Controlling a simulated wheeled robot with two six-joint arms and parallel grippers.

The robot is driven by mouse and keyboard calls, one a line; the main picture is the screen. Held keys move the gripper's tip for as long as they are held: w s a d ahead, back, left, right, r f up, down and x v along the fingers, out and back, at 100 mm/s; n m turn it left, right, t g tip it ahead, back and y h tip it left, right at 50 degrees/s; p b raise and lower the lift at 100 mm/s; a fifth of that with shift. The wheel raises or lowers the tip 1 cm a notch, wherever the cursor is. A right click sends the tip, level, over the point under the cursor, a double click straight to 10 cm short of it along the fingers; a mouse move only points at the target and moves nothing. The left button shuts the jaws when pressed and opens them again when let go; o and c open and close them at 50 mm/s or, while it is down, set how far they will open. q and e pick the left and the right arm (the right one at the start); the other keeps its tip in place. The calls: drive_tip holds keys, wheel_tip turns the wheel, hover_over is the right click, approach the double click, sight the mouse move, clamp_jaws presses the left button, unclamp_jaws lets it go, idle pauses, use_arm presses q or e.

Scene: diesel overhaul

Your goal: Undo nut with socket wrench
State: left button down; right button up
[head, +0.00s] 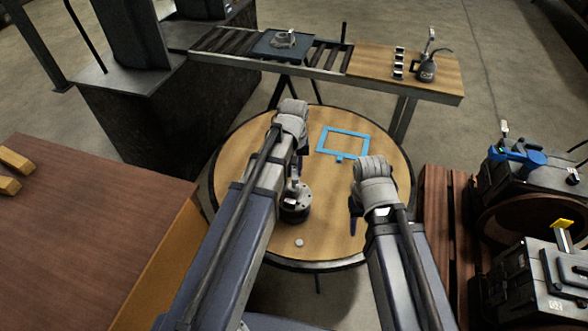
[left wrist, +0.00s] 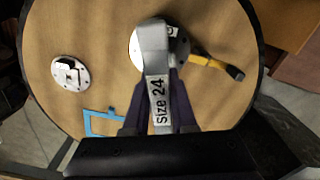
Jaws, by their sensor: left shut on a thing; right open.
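In the left wrist view my left gripper (left wrist: 161,92) is shut on a grey wrench (left wrist: 153,42) labelled "Size 24". The wrench's head lies over part of a pale round flange (left wrist: 177,50); I cannot tell whether it touches a nut there. In the head view the left gripper's fingers are hidden behind its wrist. My right gripper (head: 356,212) is open and empty over the right side of the round table (head: 385,150). A dark round part with an upright fitting (head: 295,205) stands on the table beside my left arm. A second flange with a fitting (left wrist: 70,73) shows in the left wrist view.
A blue frame (head: 322,140) lies flat on the table. A small pale disc (head: 299,242) lies near its front edge. A yellow-handled tool (left wrist: 208,62) lies beside the covered flange. Behind stands a roller bench (head: 335,75) with an oil can (head: 427,72).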

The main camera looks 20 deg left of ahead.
use_arm(q)
drive_tip(key=n, duration=0.8)
drive_tip(key=shift+r+n, duration=0.1)
drive_tip(key=shift+n, duration=0.2)
drive_tip(key=n, duration=0.8)
drive_tip(key=shift+n, duration=0.3)
drive_tip(key=shift+r+p, duration=0.85)
drive_tip(key=shift+p, duration=0.05)
